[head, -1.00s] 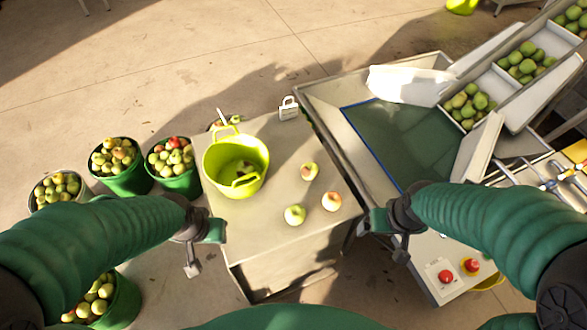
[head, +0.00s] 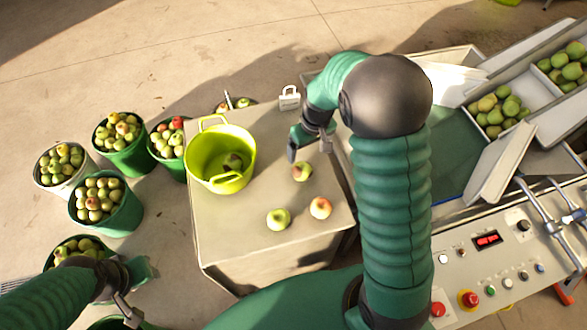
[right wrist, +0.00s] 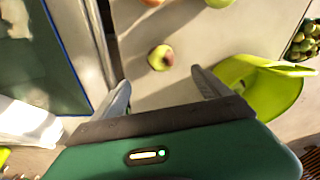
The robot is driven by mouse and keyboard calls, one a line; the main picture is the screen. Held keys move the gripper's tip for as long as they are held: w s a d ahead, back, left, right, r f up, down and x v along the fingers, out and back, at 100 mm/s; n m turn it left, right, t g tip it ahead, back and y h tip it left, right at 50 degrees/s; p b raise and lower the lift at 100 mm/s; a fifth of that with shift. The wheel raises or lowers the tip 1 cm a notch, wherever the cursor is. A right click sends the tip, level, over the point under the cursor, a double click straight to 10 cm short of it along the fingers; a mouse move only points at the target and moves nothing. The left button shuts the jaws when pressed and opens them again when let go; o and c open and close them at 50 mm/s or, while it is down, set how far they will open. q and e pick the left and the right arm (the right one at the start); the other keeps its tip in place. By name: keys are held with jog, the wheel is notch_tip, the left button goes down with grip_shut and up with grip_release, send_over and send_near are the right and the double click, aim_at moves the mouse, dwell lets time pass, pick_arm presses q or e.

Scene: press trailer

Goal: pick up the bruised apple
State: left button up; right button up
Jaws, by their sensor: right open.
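Three apples lie on the table (head: 230,230). The one nearest my right gripper (head: 309,150) is yellow-green and red with a brownish patch (head: 301,171), and looks like the bruised apple. It also shows in the right wrist view (right wrist: 160,57), just beyond and between the spread fingertips, apart from them. My right gripper is open and empty, above the table on the far side of that apple. A green apple (head: 278,219) and a peach-red apple (head: 320,207) lie nearer me. My left gripper (head: 138,292) is low at the left, its jaws unclear.
A yellow-green tub (head: 220,142) with an apple inside stands on the table, left of the apples. A padlock-shaped white object (head: 289,98) is at the far edge. Buckets of apples (head: 128,160) stand left. The press trailer (head: 490,265) with its control panel is right.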

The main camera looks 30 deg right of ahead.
send_over(303, 167)
jog(key=s+a, duration=0.1)
jog(key=s, duration=0.1)
jog(key=f, duration=0.6)
jog(key=shift+w+f, duration=0.25)
jog(key=shift+f, duration=0.15)
jog(key=f, duration=0.2)
jog(key=w+d+f, duration=0.1)
jog(key=f, duration=0.4)
jog(key=shift+w+d+f+p, duration=0.15)
jog(key=shift+w+f+p, duration=0.15)
jog(key=shift+p, duration=0.1)
jog(key=shift+w+f, duration=0.1)
jog(key=shift+f, duration=0.05)
jog(key=shift+a, duration=0.4)
jog(key=shift+c, duration=1.2)
jog(key=shift+d, duration=0.25)
jog(key=c, duration=1)
jog(key=shift+a, duration=0.1)
jog(key=c, duration=0.4)
notch_tip(303, 167, up, 9)
jog(key=shift+r, duration=0.65)
pick_arm(q)
jog(key=shift+a, duration=0.45)
pick_arm(e)
jog(key=shift+f, duration=0.1)
